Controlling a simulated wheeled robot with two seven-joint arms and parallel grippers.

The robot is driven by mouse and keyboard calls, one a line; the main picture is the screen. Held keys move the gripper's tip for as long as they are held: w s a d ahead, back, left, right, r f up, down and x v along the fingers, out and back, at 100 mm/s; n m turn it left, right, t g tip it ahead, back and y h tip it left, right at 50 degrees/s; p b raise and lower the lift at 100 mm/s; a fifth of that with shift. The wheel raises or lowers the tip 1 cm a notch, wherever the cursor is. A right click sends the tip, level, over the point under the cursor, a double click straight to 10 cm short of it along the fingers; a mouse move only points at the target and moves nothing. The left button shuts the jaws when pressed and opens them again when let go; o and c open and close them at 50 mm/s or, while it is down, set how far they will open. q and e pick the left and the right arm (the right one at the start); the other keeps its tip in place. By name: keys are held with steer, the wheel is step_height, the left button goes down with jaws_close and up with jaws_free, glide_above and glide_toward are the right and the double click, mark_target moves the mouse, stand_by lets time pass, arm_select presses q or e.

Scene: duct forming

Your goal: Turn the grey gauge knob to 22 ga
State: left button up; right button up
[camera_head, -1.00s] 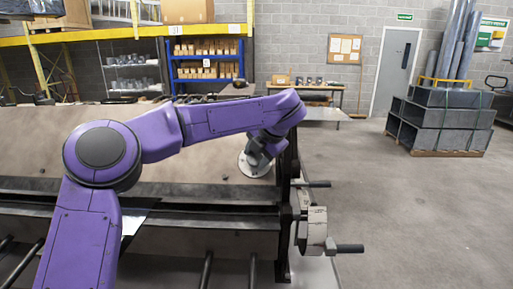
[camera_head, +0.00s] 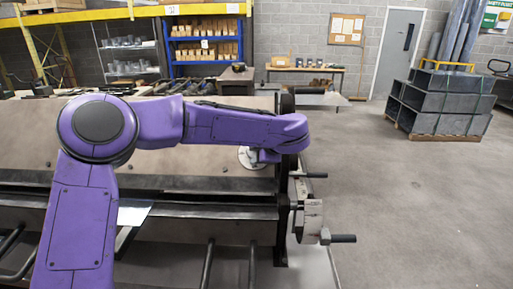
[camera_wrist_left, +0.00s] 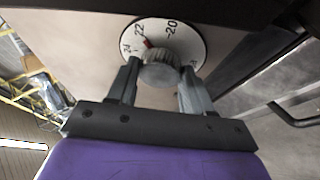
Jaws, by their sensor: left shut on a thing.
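The grey gauge knob (camera_wrist_left: 160,72) is a round ribbed knob at the centre of a white dial (camera_wrist_left: 184,36), which also shows in the head view (camera_head: 246,161) on the machine's front panel. The dial reads 24, 22 and 20, and a red pointer mark (camera_wrist_left: 147,42) shows at the knob's edge, close to the 22. My left gripper (camera_wrist_left: 160,84) is shut on the knob, one finger on each side. In the head view my left gripper (camera_head: 268,156) partly covers the dial. The right gripper is not in view.
The bending machine (camera_head: 200,233) fills the left and centre. Dark handles (camera_head: 342,238) and a white graduated wheel (camera_head: 312,222) stick out at its right end. Open floor (camera_head: 430,220) lies to the right, with stacked ducts (camera_head: 440,104) on a pallet behind.

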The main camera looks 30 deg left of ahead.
arm_select(q)
steer(key=shift+s+f, duration=0.1)
steer(key=shift+f, duration=0.25)
steer(key=o, duration=1)
steer(key=shift+o, duration=0.2)
steer(key=shift+r, duration=0.1)
steer(key=shift+d+r, duration=0.15)
steer(key=b+v, duration=0.3)
steer(key=v, duration=0.7)
